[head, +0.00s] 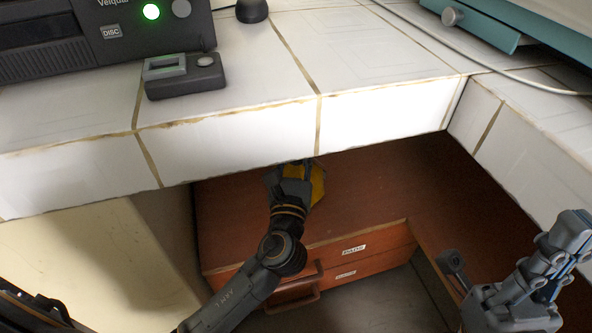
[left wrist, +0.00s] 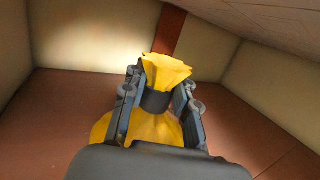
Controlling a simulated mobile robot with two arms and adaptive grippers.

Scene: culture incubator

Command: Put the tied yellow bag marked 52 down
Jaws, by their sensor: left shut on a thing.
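The yellow bag (head: 318,184) shows as a small patch beside my left gripper (head: 297,168), under the overhang of the white tiled counter. In the left wrist view the yellow bag (left wrist: 166,69) has a gathered top above a dark tie, with its body spreading below. My left gripper (left wrist: 158,100) is shut on the neck of the bag at the tie. The number 52 is not visible. I cannot tell whether the bag touches the wooden surface below. My right gripper (head: 562,243) is at the lower right, away from the bag; its fingers look close together, and its jaw state is unclear.
The reddish-brown wooden cabinet top (head: 365,190) has free room right of the bag. Labelled drawers (head: 350,262) are in its front. The white tiled counter (head: 225,125) overhangs it, carrying a grey device (head: 184,82). A cream panel (head: 90,265) stands at the left.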

